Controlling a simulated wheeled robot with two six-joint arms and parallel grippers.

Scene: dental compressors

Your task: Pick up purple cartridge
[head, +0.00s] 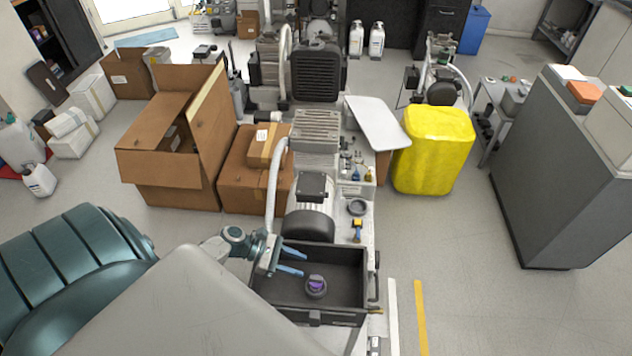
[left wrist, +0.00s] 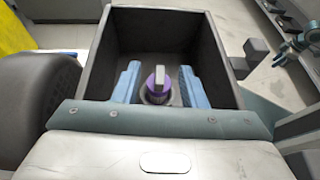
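The purple cartridge (head: 316,286) is a small round dark piece with a purple top. It sits inside an open black bin (head: 345,310), on its floor. In the left wrist view, the cartridge (left wrist: 158,86) shows a purple ring and a pale upright tab, between the two blue fingers. My left gripper (head: 292,262) is open at the left side of the bin, its fingers pointing over the bin towards the cartridge. In the left wrist view, the left gripper (left wrist: 160,84) has a gap on both sides of the cartridge.
A black motor (head: 309,228) stands just behind the bin. Cardboard boxes (head: 180,140) stand at the left, and a yellow bin (head: 433,150) and grey cabinet (head: 555,170) at the right. The bin walls (left wrist: 205,50) rise around the cartridge. Floor right of the bin is clear.

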